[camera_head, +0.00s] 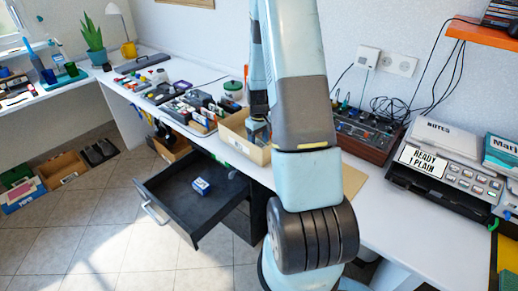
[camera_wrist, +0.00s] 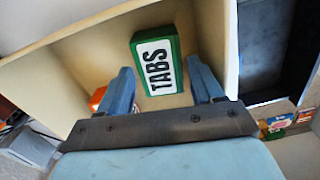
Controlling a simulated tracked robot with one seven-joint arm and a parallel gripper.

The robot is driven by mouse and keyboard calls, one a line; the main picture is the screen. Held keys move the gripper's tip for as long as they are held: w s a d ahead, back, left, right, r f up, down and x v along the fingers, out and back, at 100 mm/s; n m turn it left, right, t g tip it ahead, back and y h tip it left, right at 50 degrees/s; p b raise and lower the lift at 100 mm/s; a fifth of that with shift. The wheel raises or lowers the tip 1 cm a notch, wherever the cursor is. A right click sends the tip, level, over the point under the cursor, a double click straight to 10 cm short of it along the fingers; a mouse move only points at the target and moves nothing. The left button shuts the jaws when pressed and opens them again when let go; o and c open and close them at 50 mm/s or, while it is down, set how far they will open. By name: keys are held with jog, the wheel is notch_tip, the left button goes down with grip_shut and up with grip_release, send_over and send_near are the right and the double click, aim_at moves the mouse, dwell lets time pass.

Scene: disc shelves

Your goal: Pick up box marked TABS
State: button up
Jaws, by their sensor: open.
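The box marked TABS (camera_wrist: 157,62) is green with a white label and dark letters. In the wrist view it sits inside a cream open-topped bin (camera_wrist: 80,55), ahead of and between my fingers. My gripper (camera_wrist: 158,85) is open, with one blue finger on each side of the box's near end. I cannot tell whether the fingers touch it. In the head view my gripper (camera_head: 258,130) is low at the cream bin (camera_head: 232,133) on the desk, partly behind my arm. The TABS box is hidden there.
An orange item (camera_wrist: 97,97) lies in the bin by the left finger. Below the desk a dark drawer (camera_head: 170,185) stands open with a small blue-and-white box (camera_head: 201,186) inside. A tray of small items (camera_head: 190,112) is left of the bin, and a brown device (camera_head: 365,135) is right.

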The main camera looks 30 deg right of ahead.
jog(key=shift+f, duration=1.2)
jog(key=c, duration=0.8)
